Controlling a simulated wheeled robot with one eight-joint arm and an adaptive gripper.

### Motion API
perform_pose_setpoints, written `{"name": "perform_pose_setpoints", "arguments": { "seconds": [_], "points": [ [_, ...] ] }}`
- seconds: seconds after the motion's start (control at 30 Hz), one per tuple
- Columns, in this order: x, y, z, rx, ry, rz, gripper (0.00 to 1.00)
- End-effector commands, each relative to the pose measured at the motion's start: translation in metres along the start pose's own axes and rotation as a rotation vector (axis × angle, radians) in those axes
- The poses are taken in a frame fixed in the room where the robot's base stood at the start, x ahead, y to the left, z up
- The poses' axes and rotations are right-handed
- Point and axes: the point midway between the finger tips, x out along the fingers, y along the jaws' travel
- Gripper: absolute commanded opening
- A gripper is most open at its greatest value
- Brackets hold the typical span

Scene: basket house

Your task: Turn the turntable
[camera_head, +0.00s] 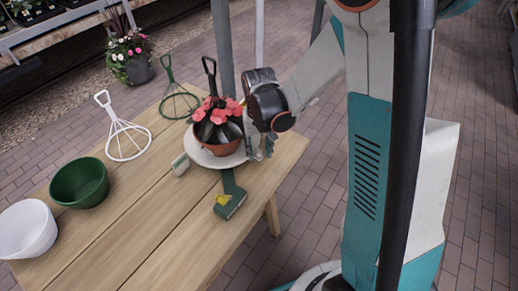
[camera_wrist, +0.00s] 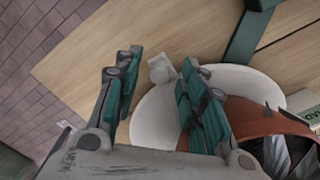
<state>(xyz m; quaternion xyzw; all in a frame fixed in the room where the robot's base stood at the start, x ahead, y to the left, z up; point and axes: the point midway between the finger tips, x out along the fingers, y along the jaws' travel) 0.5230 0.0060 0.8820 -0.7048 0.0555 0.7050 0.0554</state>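The turntable is a white round disc (camera_head: 200,158) near the table's far right edge. A terracotta pot (camera_head: 218,148) with a red-flowered plant (camera_head: 218,118) stands on it. In the wrist view the turntable (camera_wrist: 152,118) lies below my gripper, with the pot (camera_wrist: 250,118) at its right. A small white knob (camera_wrist: 162,68) stands at the disc's rim. My gripper (camera_wrist: 158,85) is open, with its two teal-padded fingers on either side of the knob's direction; I cannot tell whether they touch it. In the head view my gripper (camera_head: 260,148) is at the turntable's right side.
A green tool (camera_head: 231,195) with a yellow part lies close in front of the turntable. A pale block (camera_head: 180,164) sits at its left. White and green wire stands (camera_head: 126,138), a green pot (camera_head: 79,182) and a white pot (camera_head: 27,229) stand farther left. The table's front middle is clear.

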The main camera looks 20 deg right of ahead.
Motion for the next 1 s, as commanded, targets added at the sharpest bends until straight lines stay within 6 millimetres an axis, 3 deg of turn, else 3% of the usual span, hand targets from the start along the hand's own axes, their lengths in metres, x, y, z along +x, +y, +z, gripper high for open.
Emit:
{"name": "perform_pose_setpoints", "arguments": {
  "seconds": [0.17, 0.33, 1.0],
  "points": [
    [0.000, 0.000, 0.000, 0.000, 0.000, 0.000, 0.38],
    [0.000, 0.000, 0.000, 0.000, 0.000, 0.000, 0.00],
    [0.000, 0.011, -0.012, -0.095, 0.000, 0.000, 0.00]
  ]
}}
